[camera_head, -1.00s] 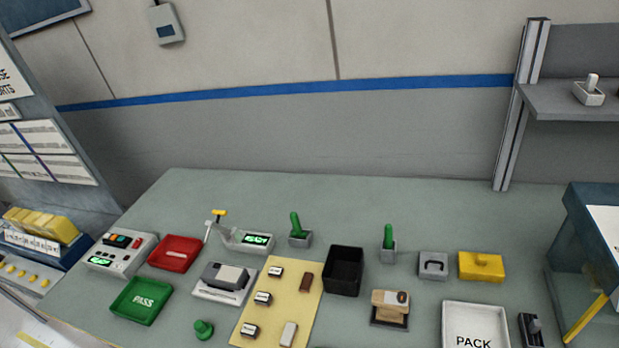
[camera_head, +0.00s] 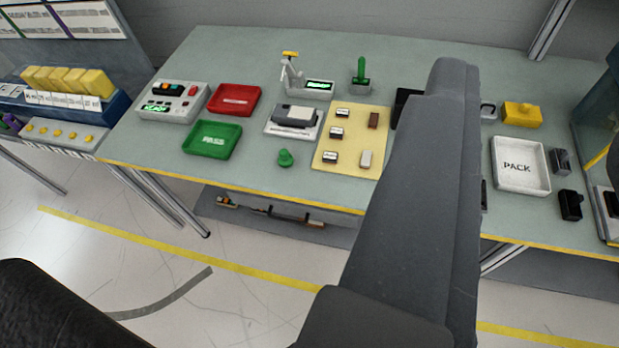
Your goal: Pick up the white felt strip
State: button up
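A small whitish oblong piece (camera_head: 366,159), which looks like the white felt strip, lies at the lower right of the pale yellow mat (camera_head: 348,140) on the workbench. Nothing covers it, and the edge of my grey arm is a little to its right in the picture. A brown piece (camera_head: 374,120) lies above it on the same mat. My gripper's fingers are not in view; only dark links of my arm show, so I cannot see what it holds.
A white PACK tray (camera_head: 521,166) and a yellow block (camera_head: 521,114) are at right. My arm hides part of the bench. The bench front has a yellow edge.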

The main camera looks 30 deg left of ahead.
aim_at(366, 160)
jog(key=u, duration=0.25)
jog(key=i, duration=0.4)
jog(key=u, duration=0.05)
jog(key=k, duration=0.6)
jog(key=u, duration=0.2)
jog(key=i, duration=0.55)
jog(key=u, duration=0.05)
